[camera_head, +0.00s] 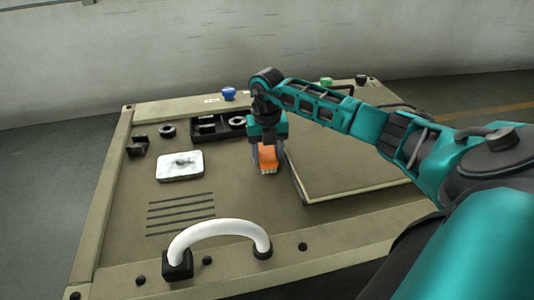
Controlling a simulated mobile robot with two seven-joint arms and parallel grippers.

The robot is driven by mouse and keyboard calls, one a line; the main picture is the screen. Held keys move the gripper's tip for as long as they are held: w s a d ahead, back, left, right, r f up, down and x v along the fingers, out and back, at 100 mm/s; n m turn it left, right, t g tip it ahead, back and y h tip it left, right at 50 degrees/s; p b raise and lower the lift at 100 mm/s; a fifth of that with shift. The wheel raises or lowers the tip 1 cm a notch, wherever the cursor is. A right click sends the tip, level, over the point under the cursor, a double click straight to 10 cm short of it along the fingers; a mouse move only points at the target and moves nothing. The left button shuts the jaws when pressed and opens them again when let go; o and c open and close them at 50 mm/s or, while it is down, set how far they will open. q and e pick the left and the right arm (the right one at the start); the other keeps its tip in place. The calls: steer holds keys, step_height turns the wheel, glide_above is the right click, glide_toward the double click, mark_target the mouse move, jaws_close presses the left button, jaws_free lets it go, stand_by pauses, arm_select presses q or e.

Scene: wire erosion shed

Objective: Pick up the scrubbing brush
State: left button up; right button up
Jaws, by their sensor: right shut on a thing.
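The scrubbing brush (268,155) has an orange body and pale bristles at its lower end. It shows below my right gripper (267,149), near the middle of the tan bench top. My right gripper points down and is shut on the brush, with its dark fingers on either side. The upper part of the brush is hidden by the gripper. I cannot tell whether the bristles touch the bench top or are just above it. My left gripper is not in view.
A raised panel (345,165) lies right of the brush. A white plate (180,166) lies left, beside slots. A black tray (215,128) and blue knob (228,93) are behind. A white curved handle (220,228) stands in front. The bench top between brush and handle is clear.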

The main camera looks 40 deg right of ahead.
mark_target(267, 152)
steer(key=shift+r, duration=0.15)
step_height(267, 152, up, 20)
steer(key=p, duration=0.1)
stand_by(0.5)
steer(key=o, duration=0.5)
steer(key=shift+c, duration=0.2)
steer(key=c, duration=0.3)
